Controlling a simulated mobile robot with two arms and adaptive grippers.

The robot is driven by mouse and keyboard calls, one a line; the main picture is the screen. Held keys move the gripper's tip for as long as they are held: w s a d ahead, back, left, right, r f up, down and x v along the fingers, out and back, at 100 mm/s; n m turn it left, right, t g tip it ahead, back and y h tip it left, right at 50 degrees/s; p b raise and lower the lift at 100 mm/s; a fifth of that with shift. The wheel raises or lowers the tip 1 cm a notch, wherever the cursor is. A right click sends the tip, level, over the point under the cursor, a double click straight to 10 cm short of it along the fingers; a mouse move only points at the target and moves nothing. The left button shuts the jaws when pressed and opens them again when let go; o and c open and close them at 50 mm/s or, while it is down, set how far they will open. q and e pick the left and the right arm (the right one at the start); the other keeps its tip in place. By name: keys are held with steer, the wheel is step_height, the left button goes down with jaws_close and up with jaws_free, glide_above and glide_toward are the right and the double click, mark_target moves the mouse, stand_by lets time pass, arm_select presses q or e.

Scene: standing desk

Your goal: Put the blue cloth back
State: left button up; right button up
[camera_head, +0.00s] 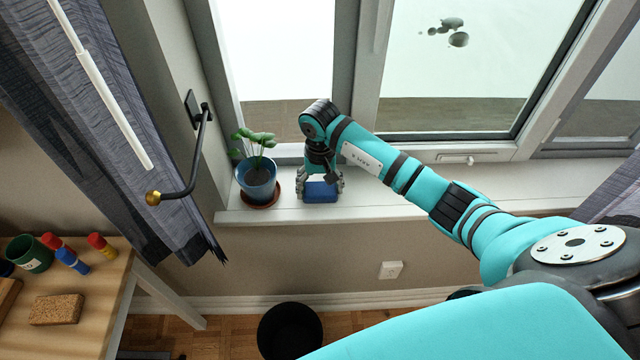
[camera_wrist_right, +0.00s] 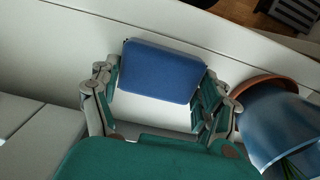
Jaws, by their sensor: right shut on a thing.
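The blue cloth (camera_head: 320,191) shows as a folded blue block on the white window sill (camera_head: 400,206), just right of a potted plant. My right gripper (camera_head: 320,188) reaches down over the sill, with one finger on each side of the cloth. In the right wrist view the cloth (camera_wrist_right: 160,70) lies between the fingertips of the right gripper (camera_wrist_right: 160,82), which is shut on it. The cloth is at or just above the sill; I cannot tell whether it touches. My left gripper is not in view.
A plant in a blue pot (camera_head: 257,184) stands on a terracotta saucer (camera_head: 262,201) close left of the gripper. A curtain (camera_head: 110,120) and its black holdback (camera_head: 198,150) are at the left. A wooden table (camera_head: 95,290) holds a brown sponge (camera_head: 56,309). The sill's right part is clear.

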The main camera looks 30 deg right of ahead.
mark_target(320, 188)
steer(key=shift+f, duration=0.1)
steer(key=o, duration=1)
steer(key=shift+r, duration=0.2)
step_height(320, 188, up, 12)
steer(key=b, duration=0.2)
steer(key=shift+b, duration=0.35)
